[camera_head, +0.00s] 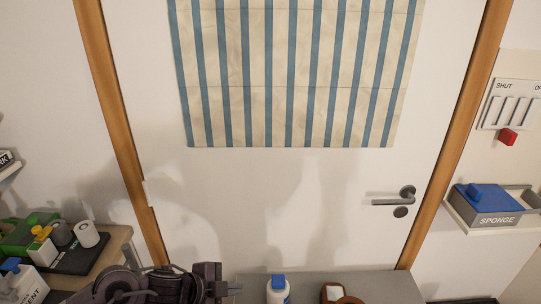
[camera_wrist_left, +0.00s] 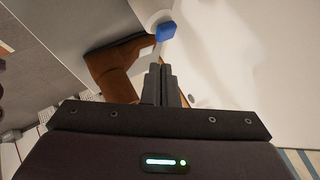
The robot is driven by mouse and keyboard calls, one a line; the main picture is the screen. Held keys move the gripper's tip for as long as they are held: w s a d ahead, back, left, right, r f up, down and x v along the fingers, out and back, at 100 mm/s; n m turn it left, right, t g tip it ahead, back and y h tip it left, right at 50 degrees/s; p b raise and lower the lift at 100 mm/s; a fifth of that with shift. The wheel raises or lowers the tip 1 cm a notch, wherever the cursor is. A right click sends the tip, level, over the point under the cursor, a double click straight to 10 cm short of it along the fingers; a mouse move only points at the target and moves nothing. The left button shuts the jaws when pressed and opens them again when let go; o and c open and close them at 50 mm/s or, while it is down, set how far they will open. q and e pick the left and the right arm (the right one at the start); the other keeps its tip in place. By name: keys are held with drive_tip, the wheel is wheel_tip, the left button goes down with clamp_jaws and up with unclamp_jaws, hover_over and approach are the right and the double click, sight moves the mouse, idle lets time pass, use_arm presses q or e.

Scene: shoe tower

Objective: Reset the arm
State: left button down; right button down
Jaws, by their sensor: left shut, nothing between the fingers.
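My left gripper (camera_head: 232,289) is at the bottom of the head view, low and left of centre, at the left end of a grey surface. In the left wrist view its two fingers (camera_wrist_left: 159,84) are together with nothing between them. A brown boot (camera_wrist_left: 113,68) lies beyond the fingers in that view, and part of a brown item (camera_head: 333,293) shows at the bottom edge of the head view. A white bottle with a blue cap (camera_head: 277,287) stands between my gripper and the brown item; its blue cap (camera_wrist_left: 165,31) shows in the wrist view. My right gripper is out of view.
The grey surface (camera_head: 392,287) runs before a white door (camera_head: 290,225) with a handle (camera_head: 392,200). A cluttered shelf (camera_head: 112,248) stands at left. A wall shelf at right holds a grey sponge box (camera_head: 490,219). The space before the door above the grey surface is clear.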

use_arm(q)
drive_tip(key=s+d+r+n+t+y, duration=0.2)
drive_tip(key=s+d+r+n+t, duration=0.1)
drive_tip(key=n, duration=0.4)
drive_tip(key=s+a+f+n+g+y, duration=0.4)
drive_tip(key=s+a+n+g+y, duration=0.15)
drive_tip(key=s+a+n, duration=0.7)
drive_tip(key=s+f+m+g, duration=0.1)
drive_tip(key=s+f, duration=0.1)
drive_tip(key=f, duration=1.3)
drive_tip(key=s+f+m+g, duration=0.1)
drive_tip(key=s+f, duration=0.1)
drive_tip(key=f, duration=1.3)
drive_tip(key=s+a+f, duration=0.2)
drive_tip(key=s+f, duration=0.7)
drive_tip(key=s+a+f, duration=0.2)
drive_tip(key=s+f, duration=0.7)
drive_tip(key=s, duration=0.1)
drive_tip(key=shift+s+f+g, duration=0.2)
drive_tip(key=shift+g, duration=0.15)
